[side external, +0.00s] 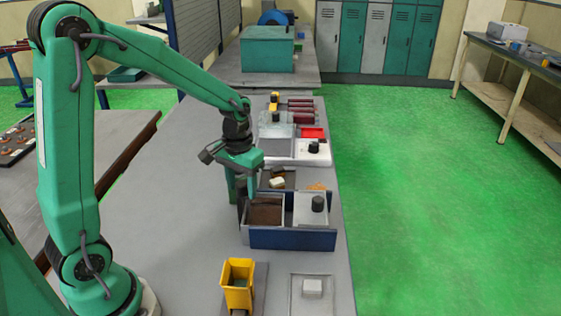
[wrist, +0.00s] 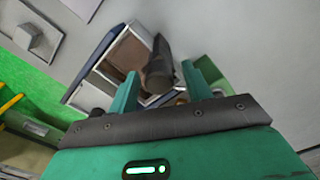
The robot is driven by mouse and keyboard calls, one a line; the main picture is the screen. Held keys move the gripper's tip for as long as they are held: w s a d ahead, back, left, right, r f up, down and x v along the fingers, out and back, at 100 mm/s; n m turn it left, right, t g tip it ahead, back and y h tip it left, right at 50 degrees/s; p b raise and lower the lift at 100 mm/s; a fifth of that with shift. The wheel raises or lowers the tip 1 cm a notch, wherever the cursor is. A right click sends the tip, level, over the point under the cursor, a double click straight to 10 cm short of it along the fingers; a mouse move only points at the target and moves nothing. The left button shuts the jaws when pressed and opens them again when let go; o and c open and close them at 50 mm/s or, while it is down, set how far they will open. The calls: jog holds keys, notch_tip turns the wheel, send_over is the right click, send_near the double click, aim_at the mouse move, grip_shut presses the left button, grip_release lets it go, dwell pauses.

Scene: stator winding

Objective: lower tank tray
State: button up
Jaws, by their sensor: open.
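A blue-fronted tank (side external: 290,238) stands on the grey bench, with a brown-filled compartment (side external: 265,212) on its left and a pale lid with a black knob (side external: 317,204) on its right. In the wrist view the brown compartment (wrist: 126,54) shows beyond my fingers. A dark upright cylinder, like a handle (wrist: 160,66), rises by that compartment and appears between my fingers. My gripper (side external: 241,198) is open and points down at the tank's left side; it also shows in the wrist view (wrist: 158,82). I cannot tell whether the fingers touch the cylinder.
Behind the tank are an open box with small pale pieces (side external: 277,183), a white unit with a black knob (side external: 314,147) and a red tray (side external: 312,133). A yellow bin (side external: 238,275) and a plate with a white block (side external: 312,287) are in front. The bench left of the tank is clear.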

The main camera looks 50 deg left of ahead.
jog(key=shift+r, duration=2.95)
jog(key=shift+d+r, duration=0.1)
jog(key=shift+s+d+r, duration=0.15)
jog(key=shift+s+r, duration=0.2)
jog(key=shift+r, duration=0.05)
jog(key=s+d+r+m+t, duration=0.1)
jog(key=s+d+r+t, duration=0.1)
jog(key=s, duration=0.4)
jog(key=s+d+r+m+t, duration=0.2)
jog(key=s+r+t, duration=0.1)
jog(key=s, duration=0.4)
jog(key=shift+s+d+r+t, duration=0.25)
jog(key=shift+d+r+t, duration=0.1)
jog(key=shift+r, duration=0.3)
